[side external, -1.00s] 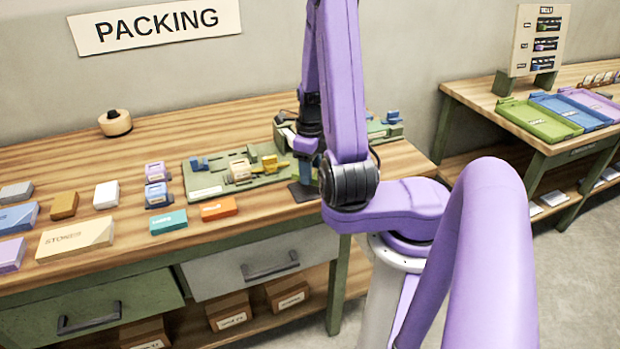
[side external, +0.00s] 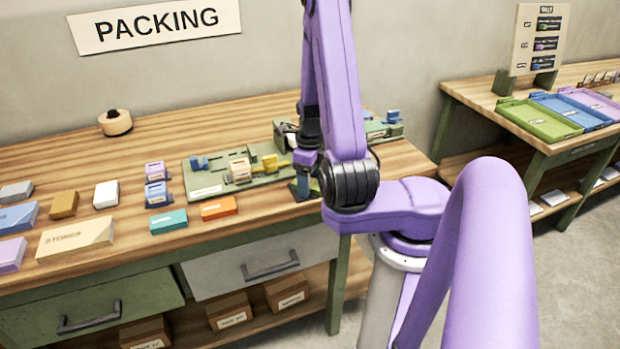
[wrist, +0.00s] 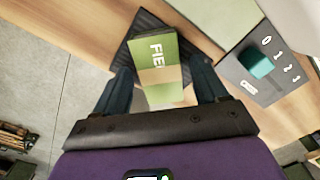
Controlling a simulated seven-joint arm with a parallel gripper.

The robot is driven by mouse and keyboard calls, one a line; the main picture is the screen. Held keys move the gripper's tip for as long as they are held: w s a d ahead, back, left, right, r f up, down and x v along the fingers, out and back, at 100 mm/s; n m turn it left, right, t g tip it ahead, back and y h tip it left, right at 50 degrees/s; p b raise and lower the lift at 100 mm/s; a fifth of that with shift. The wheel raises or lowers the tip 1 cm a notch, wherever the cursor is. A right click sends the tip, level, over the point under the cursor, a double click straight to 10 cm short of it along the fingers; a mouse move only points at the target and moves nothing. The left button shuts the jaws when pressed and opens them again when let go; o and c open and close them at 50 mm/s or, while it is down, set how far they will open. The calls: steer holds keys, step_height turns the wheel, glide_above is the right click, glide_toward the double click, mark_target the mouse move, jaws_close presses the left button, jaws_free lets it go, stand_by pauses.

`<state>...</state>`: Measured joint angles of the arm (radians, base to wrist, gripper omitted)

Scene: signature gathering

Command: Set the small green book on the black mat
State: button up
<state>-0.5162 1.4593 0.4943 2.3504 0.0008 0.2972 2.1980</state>
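The small green book (wrist: 153,48) has a cream band and white letters "FIE". In the wrist view it lies between the two dark fingers of my gripper (wrist: 163,78), over the black mat (wrist: 122,58). The fingertips are close to its long sides; I cannot tell whether they touch it. In the side view my gripper (side external: 304,180) is low over the mat (side external: 303,196) at the bench's right end, with a bit of green showing there. Whether the book rests fully on the mat is hidden.
A green board (side external: 235,178) with small blocks and stamps lies just left of the mat. Orange (side external: 219,208) and teal (side external: 168,221) boxes lie in front. The bench edge is close to the mat. In the wrist view a numbered grey plate (wrist: 262,62) lies to the right.

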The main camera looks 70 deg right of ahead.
step_height(320, 180, up, 12)
steer(key=w+a+r+n, duration=0.1)
steer(key=w+a+n, duration=0.3)
steer(key=a+n, duration=0.55)
steer(key=w+a+r+n, duration=0.1)
steer(key=w+a+n, duration=0.25)
steer(key=n, duration=1.15)
steer(key=s+a+n, duration=0.3)
steer(key=s+n, duration=0.6)
steer(key=n, duration=0.3)
steer(key=s+a+r+n, duration=0.1)
steer(key=s+a+n, duration=0.3)
steer(key=s+n, duration=0.5)
steer(key=n, duration=0.3)
steer(key=shift+s+r, duration=0.2)
steer(key=shift+r, duration=0.1)
